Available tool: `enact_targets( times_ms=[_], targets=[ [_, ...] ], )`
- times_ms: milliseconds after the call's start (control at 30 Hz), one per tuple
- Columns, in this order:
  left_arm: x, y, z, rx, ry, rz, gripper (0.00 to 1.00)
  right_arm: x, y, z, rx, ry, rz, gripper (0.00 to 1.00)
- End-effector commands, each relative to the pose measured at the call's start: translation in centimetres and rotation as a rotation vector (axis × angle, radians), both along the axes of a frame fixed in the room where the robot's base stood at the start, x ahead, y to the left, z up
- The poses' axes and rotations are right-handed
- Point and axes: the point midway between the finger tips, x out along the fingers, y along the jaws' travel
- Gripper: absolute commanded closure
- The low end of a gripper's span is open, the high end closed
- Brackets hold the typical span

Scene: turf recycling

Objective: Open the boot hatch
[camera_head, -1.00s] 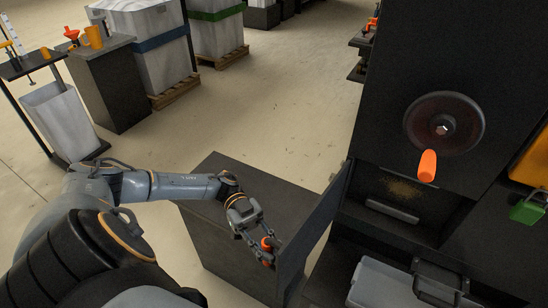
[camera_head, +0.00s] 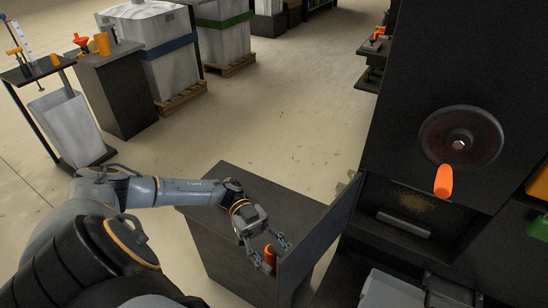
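A dark flat panel, which appears to be the boot hatch (camera_head: 318,236), stands swung out from the black machine at the right. The compartment beside it (camera_head: 400,215) is exposed. An orange handle (camera_head: 270,256) shows at the panel's near left side. My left gripper (camera_head: 271,251) is at this handle, with its fingers spread on either side of it; whether they touch it is not clear. My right gripper is not in view.
A dark cabinet (camera_head: 225,240) stands beneath my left forearm. The machine has a round wheel (camera_head: 460,136) with an orange grip (camera_head: 443,181). A grey bin (camera_head: 390,290) sits at the lower right. Open floor (camera_head: 270,120) lies beyond the cabinet.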

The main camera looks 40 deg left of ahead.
Motion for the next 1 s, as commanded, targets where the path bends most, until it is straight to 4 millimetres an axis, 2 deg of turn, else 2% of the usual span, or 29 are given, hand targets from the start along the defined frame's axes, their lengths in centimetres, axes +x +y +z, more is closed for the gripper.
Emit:
enact_targets(
  times_ms=[200, 333, 700, 1000],
  targets=[
    [-0.1, 0.1, -0.1, 0.001, 0.002, -0.003, 0.55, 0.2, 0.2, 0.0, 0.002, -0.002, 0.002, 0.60],
    [0.2, 1.0, -0.1, 0.002, 0.002, -0.001, 0.55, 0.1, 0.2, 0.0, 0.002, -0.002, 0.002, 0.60],
    [2.3, 7.7, -0.1, 0.002, -0.001, 0.001, 0.55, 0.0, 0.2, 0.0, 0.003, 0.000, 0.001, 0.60],
    [3.2, 11.0, -0.1, 0.001, 0.000, -0.001, 0.55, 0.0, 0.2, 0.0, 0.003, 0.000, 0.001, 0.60]
  ],
)
